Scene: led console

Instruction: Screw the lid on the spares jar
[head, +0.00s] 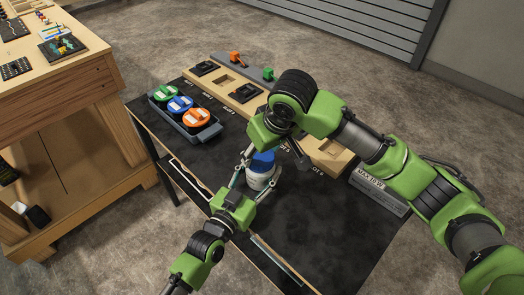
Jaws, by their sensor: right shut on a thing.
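The spares jar (258,182) is a pale, short jar standing upright on the dark table mat, near the middle of the head view. The blue lid (263,160) is on top of its mouth; whether it is seated or level is hard to see. My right gripper (262,153) comes down from above and is shut on the lid, its body partly covering it. My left gripper (254,184) reaches in from the lower left with its fingers on either side of the jar; I cannot tell if they press on it.
A grey tray (205,134) with green, blue and orange round-topped containers stands left of the jar. Behind it lies the wooden console (226,85) with black parts. A label plate (378,190) is at right. A wooden workbench (65,85) stands at left. The front right mat is clear.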

